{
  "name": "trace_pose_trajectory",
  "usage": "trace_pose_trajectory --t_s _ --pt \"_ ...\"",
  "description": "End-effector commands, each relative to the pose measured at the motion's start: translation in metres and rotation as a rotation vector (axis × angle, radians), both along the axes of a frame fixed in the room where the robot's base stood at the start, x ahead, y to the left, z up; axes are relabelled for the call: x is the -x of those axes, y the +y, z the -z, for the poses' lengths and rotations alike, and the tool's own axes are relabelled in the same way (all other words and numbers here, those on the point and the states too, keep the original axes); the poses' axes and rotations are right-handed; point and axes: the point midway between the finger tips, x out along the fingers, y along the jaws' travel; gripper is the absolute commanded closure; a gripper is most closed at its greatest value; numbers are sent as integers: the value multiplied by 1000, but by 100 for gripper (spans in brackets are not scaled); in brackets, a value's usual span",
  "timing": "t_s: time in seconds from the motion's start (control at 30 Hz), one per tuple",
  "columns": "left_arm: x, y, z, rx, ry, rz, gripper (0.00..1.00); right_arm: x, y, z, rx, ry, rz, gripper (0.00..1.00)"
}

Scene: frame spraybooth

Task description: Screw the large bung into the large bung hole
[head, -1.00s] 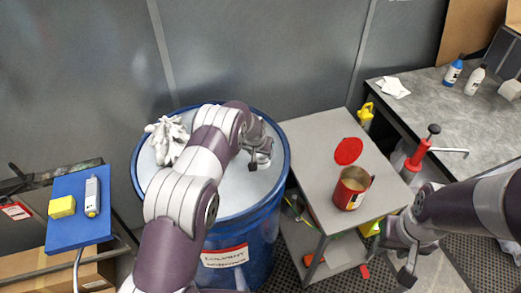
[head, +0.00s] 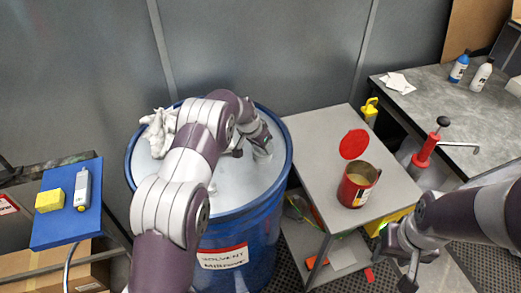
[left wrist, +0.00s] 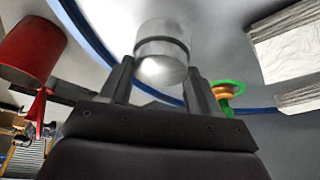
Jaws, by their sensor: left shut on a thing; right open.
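The blue drum (head: 270,215) stands in the middle of the head view, with a pale grey top. My left gripper (head: 262,147) is low over the right part of that top, near the rim. In the left wrist view my left gripper (left wrist: 160,75) is shut on a silvery cylindrical piece, which looks like the large bung (left wrist: 162,48). The large bung hole cannot be made out. Whether the bung touches the drum top cannot be told. My right gripper (head: 405,262) is open and empty, in front of the grey side table, apart from the drum.
A crumpled white rag (head: 160,132) lies on the drum's left side. The grey side table (head: 320,140) carries a red can (head: 357,187) and a red lid (head: 354,144). A blue board (head: 62,222) with a yellow block (head: 49,200) is at left.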

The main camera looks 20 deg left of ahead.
Motion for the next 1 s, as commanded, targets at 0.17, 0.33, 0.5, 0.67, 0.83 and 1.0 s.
trace_pose_trajectory --t_s 0.17,0.33,0.5,0.67,0.83,1.0 --pt "-2 0 -3 0 -9 25 71 0 0 5 0 0 0 57" --pt "-2 0 -3 -1 -8 25 71 0 0 4 0 0 0 57" --pt "-3 0 2 -1 -9 59 71 0 0 17 0 0 0 57" --pt "-3 1 3 -1 -10 144 71 0 0 34 0 0 0 57" --pt "-4 1 3 -2 -11 253 71 0 0 51 0 0 0 57" --pt "-4 2 2 -2 -9 378 71 0 0 64 0 0 0 57"
